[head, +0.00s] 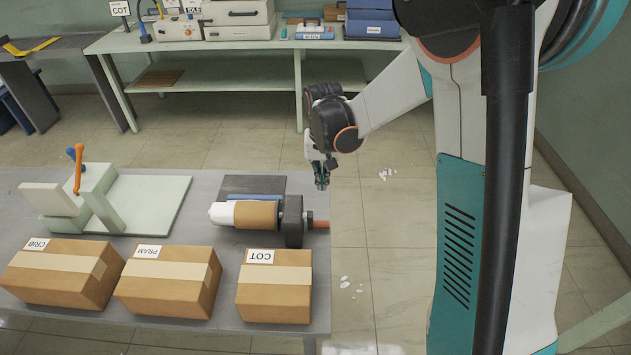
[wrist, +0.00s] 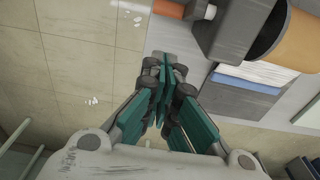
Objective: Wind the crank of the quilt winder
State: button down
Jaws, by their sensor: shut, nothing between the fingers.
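The quilt winder lies at the right end of the grey table, with a brown roll (head: 256,214) on a white core and a dark upright block (head: 292,221). The dark block (wrist: 240,25) and roll (wrist: 292,42) are to the right.
Boxes labelled CRIB (head: 60,274), PRAM (head: 168,282) and COT (head: 274,288) line the table's front. A pale green stand with an orange lever (head: 78,168) is at left. A shelf bench (head: 240,75) stands behind. White scraps (head: 386,174) lie on the floor.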

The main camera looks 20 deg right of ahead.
jog(key=f, duration=0.2)
jog(key=f+b, duration=0.1)
jog(key=f, duration=0.1)
jog(key=f+b, duration=0.1)
jog(key=f, duration=0.2)
jog(key=shift+w+f, duration=0.1)
jog(key=shift+w, duration=0.15)
jog(key=shift+s+a+f+b, duration=0.25)
jog(key=shift+s+f+b, duration=0.3)
jog(key=shift+s+f, duration=0.3)
jog(key=shift+s+a+f, duration=0.1)
jog(key=shift+s+f, duration=0.3)
jog(key=shift+s, duration=0.05)
jog(key=shift+s+a+f+b, duration=0.1)
jog(key=shift+s+f+b, duration=0.25)
jog(key=shift+f+b, duration=0.25)
jog(key=shift+r, duration=0.15)
